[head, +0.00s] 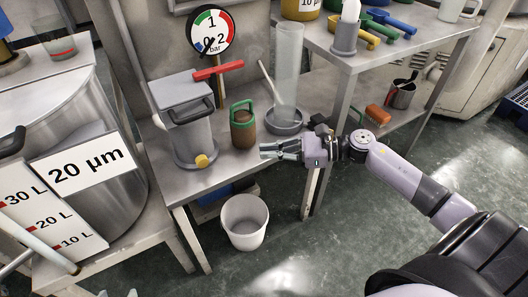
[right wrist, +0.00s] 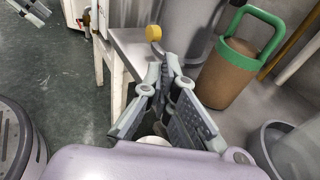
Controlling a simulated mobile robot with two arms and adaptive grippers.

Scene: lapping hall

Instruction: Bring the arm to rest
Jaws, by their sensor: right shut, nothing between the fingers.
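My right arm comes in from the right in the head view, bent and reaching left. Its right gripper (head: 268,151) is shut and empty, held out level near the front edge of the steel bench (head: 222,172). It is just right of and in front of a brown canister with a green handle (head: 243,127). The fingers of the right gripper (right wrist: 165,110) also fill the middle of the right wrist view. Grey finger-like parts (right wrist: 30,10), probably my left gripper, show at that view's top left corner, too cut off to read.
A lidded steel pot (head: 194,135) with a yellow knob and a grey dish (head: 284,122) with a clear cylinder stand on the bench. A white bucket (head: 244,222) is on the floor below. A higher table (head: 395,55) stands right. Open floor lies at the front.

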